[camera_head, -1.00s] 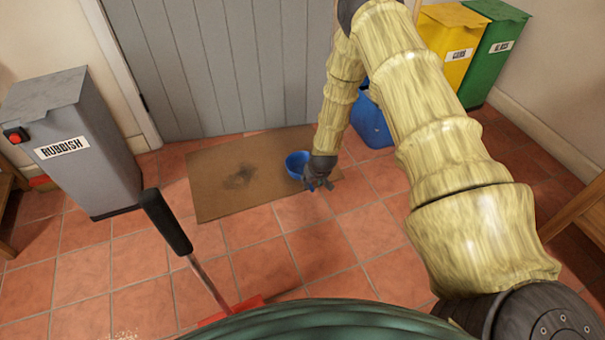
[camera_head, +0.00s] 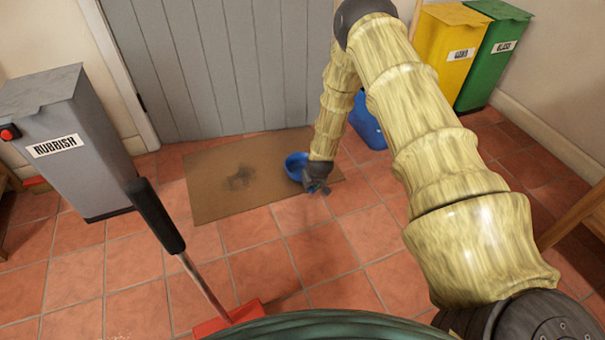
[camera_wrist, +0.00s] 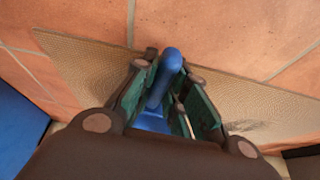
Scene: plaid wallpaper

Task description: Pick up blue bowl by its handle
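The blue bowl (camera_head: 293,163) is at the right end of the brown doormat, partly hidden behind my gripper in the head view. My gripper (camera_head: 318,190) is low at the bowl's front right side. In the wrist view the bowl's blue handle (camera_wrist: 167,66) stands between the two green finger pads of my gripper (camera_wrist: 169,85). The pads lean in on both sides of the handle and look shut on it, its rounded end poking out past them. Most of the bowl's body is hidden under the gripper there. I cannot tell whether the bowl is clear of the mat.
The doormat (camera_head: 215,190) lies before a grey door (camera_head: 220,65). A grey rubbish bin (camera_head: 75,145) stands left; a blue bin (camera_head: 368,122), yellow bin (camera_head: 447,50) and green bin (camera_head: 497,55) stand right. A red tool with a black handle (camera_head: 155,215) is near.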

